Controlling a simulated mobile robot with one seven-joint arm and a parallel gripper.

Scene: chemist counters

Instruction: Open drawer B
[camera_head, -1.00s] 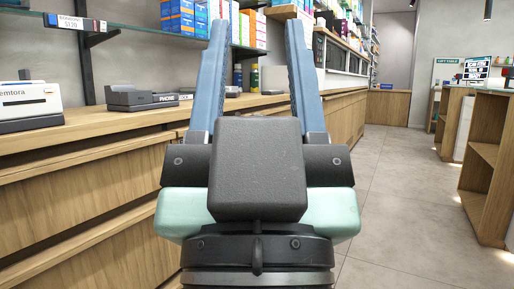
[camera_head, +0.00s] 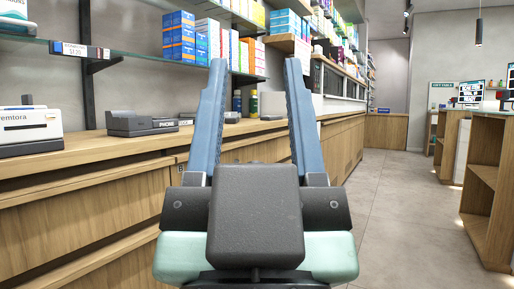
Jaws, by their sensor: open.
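My gripper (camera_head: 252,68) is raised in the middle of the view with its two blue fingers apart and nothing between them. A long wooden counter (camera_head: 80,213) with drawer fronts runs along the left and away into the distance. The drawer fronts I see look shut.
On the counter top stand a white boxed device (camera_head: 28,130), a black phone (camera_head: 140,124) and dark bottles. A glass shelf (camera_head: 130,57) holds medicine boxes above. Wooden shelving (camera_head: 487,190) stands at the right. The floor (camera_head: 400,215) between is clear.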

